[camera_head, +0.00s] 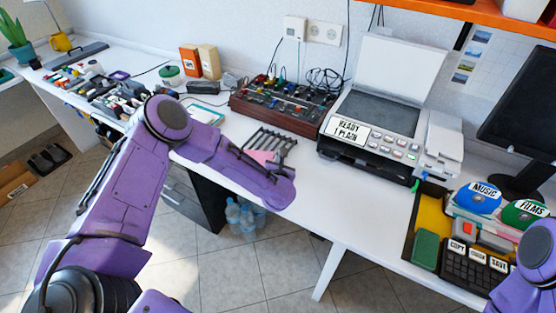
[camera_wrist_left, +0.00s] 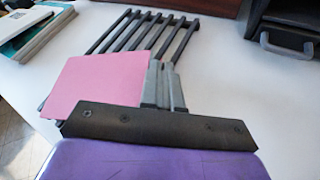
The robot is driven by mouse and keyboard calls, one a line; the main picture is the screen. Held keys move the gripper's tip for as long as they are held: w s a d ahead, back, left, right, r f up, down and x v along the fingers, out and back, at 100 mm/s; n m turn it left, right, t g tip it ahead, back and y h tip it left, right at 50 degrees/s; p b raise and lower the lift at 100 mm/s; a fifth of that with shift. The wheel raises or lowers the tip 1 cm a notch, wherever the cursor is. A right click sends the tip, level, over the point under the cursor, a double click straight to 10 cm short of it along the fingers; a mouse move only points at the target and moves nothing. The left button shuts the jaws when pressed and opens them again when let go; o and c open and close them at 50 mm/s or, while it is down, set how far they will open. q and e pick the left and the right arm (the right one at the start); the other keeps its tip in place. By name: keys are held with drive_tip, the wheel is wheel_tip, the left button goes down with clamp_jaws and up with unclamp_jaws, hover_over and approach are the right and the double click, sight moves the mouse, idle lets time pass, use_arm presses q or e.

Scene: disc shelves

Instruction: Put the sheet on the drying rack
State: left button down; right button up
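The pink sheet (camera_wrist_left: 98,85) is at my left gripper (camera_wrist_left: 163,82), whose two grey fingers are close together at the sheet's right edge. The gripper appears shut on it. The dark slatted drying rack (camera_wrist_left: 150,32) lies just beyond the fingers, and the sheet covers part of its near left side. I cannot tell whether the sheet touches the slats. In the head view the sheet (camera_head: 261,157) shows as a small pink patch at the rack (camera_head: 271,141), partly hidden by my left wrist. My right arm enters at the lower right; its gripper is out of the picture.
A printer (camera_head: 375,122) with its lid up stands right of the rack. A brown control box (camera_head: 282,105) with knobs is behind it. Discs, a keypad (camera_head: 470,268) and a green block lie at the right. White desk is bare between rack and printer.

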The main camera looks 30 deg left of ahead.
use_arm(q)
drive_tip(key=shift+f+b, duration=0.4)
drive_tip(key=shift+f, duration=0.05)
idle(0.3)
drive_tip(key=c, duration=1.3)
unclamp_jaws()
drive_tip(key=shift+r, duration=0.1)
drive_tip(key=shift+s, duration=0.1)
drive_tip(key=b+v, duration=0.1)
drive_tip(key=v, duration=0.9)
drive_tip(key=shift+s+d+r+b, duration=0.1)
drive_tip(key=shift+s+b, duration=0.1)
drive_tip(key=shift+b, duration=0.1)
